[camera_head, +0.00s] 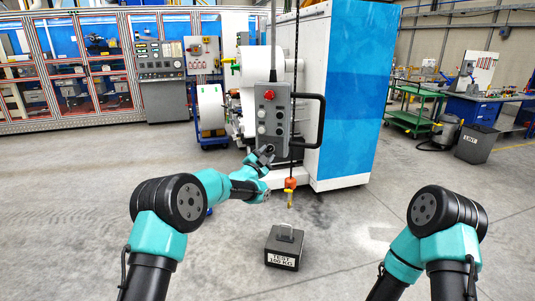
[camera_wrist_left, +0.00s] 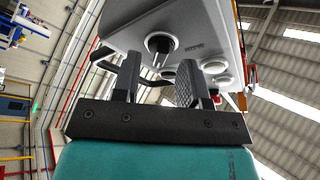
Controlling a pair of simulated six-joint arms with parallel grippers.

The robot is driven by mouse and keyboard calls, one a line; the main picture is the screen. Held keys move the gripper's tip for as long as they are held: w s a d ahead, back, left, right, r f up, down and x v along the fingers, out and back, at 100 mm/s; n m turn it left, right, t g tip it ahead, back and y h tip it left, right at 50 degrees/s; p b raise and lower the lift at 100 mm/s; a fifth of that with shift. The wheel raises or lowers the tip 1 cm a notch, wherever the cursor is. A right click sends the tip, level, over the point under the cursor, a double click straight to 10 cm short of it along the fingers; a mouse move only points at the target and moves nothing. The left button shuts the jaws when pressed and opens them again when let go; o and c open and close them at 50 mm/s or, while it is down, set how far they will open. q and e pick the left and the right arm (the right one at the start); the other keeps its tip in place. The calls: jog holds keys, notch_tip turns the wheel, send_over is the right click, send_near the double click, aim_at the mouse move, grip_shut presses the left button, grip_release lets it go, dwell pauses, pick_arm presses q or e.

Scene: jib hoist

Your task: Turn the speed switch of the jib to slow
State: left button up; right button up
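The grey control pendant (camera_head: 271,120) hangs in the middle of the head view, with a red button (camera_head: 269,95) near its top and paler buttons below. A dark knob (camera_wrist_left: 162,43), probably the speed switch, sticks out of the pendant's face in the left wrist view. My left gripper (camera_head: 264,154) is at the pendant's lower end. In the wrist view its two fingers (camera_wrist_left: 160,82) are apart, with the knob showing in the gap between them. I cannot tell whether either finger touches it. In the head view the gripper hides the knob. My right gripper is out of view.
A black handle (camera_head: 321,120) loops from the pendant's right side. The chain ends in an orange hook block (camera_head: 290,184) below. A dark test weight (camera_head: 285,247) stands on the floor beneath. A blue and white cabinet (camera_head: 345,90) stands behind.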

pick_arm(q)
jog(key=shift+w+d+r, duration=0.15)
jog(key=shift+w+d, duration=0.15)
jog(key=shift+w, duration=0.2)
jog(key=c, duration=0.6)
jog(key=shift+a+r, duration=0.1)
grip_shut()
